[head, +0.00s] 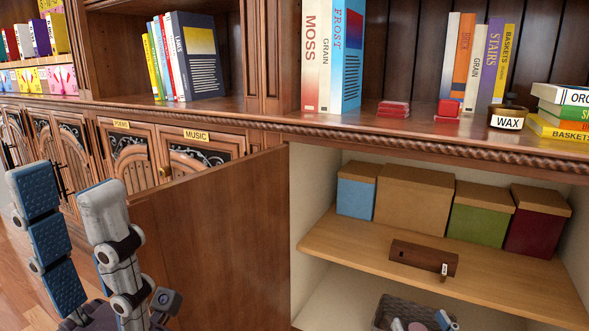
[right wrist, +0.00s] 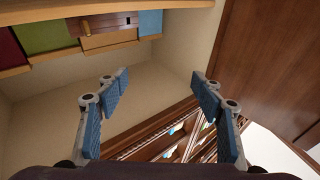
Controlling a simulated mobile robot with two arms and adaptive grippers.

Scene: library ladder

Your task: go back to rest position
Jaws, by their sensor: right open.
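My left gripper (head: 64,190) is at the left of the head view, in front of the carved cabinet doors. Its two fingers stand upright and apart, with nothing between them. My right gripper (head: 422,323) shows only by its fingertips at the bottom edge of the head view, at the dark basket (head: 403,301) in the open cabinet. Whether it touches the basket cannot be told. In the right wrist view, its fingers (right wrist: 160,82) are spread wide and empty. The rest of the right arm is hidden in the head view.
An open wooden door (head: 215,235) stands between my two grippers. Inside the cabinet, a shelf (head: 485,280) carries several lidded boxes (head: 412,195) and a brown wooden block (head: 423,258). Books and a WAX tin (head: 508,118) stand on the ledge above.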

